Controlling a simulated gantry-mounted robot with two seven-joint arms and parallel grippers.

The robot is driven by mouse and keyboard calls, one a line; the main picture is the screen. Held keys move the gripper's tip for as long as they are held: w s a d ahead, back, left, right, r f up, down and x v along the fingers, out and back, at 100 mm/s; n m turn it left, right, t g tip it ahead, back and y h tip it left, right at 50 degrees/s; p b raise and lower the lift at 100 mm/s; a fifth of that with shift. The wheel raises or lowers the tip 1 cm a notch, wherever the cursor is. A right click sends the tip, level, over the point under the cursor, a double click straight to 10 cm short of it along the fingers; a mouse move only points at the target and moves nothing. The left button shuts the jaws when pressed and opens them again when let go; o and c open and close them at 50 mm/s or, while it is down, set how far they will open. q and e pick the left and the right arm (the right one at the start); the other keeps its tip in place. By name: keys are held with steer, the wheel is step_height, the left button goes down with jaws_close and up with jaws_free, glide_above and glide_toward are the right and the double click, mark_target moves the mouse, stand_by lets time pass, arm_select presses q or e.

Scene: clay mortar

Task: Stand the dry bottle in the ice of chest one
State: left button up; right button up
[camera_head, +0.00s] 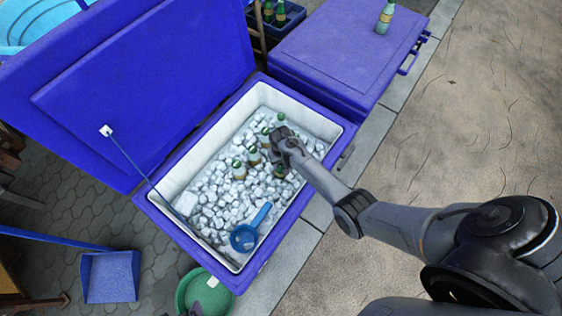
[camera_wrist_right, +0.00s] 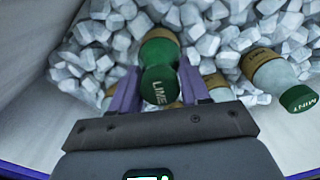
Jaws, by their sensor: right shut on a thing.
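Chest one (camera_head: 341,133) is an open blue cooler with white inner walls, filled with ice (camera_head: 220,205). My right gripper (camera_head: 279,158) is down inside it. In the right wrist view, its purple fingers (camera_wrist_right: 160,88) are shut on a green bottle (camera_wrist_right: 158,72) with a cap reading LIME. The bottle's lower part is hidden from me, and I cannot tell how deep it sits in the ice. I cannot tell which bottle is the dry one. My left gripper is not in view.
A bottle with a MINT cap (camera_wrist_right: 275,78) leans in the ice at right. A blue scoop (camera_head: 244,238) lies near the chest's front. The raised lid (camera_head: 140,90) is at left. A closed blue chest (camera_head: 335,50) with a bottle (camera_head: 385,17) on top stands behind.

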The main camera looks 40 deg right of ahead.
steer(key=shift+f+b, duration=0.35)
steer(key=shift+f, duration=0.1)
steer(key=o, duration=1.6)
steer(key=shift+r+p, duration=0.25)
steer(key=shift+p, duration=0.05)
step_height(320, 180, up, 6)
steer(key=p, duration=0.6)
steer(key=shift+p, duration=0.35)
step_height(320, 180, up, 20)
steer(key=p, duration=2.1)
steer(key=shift+r+p, duration=0.25)
steer(key=shift+p, duration=0.15)
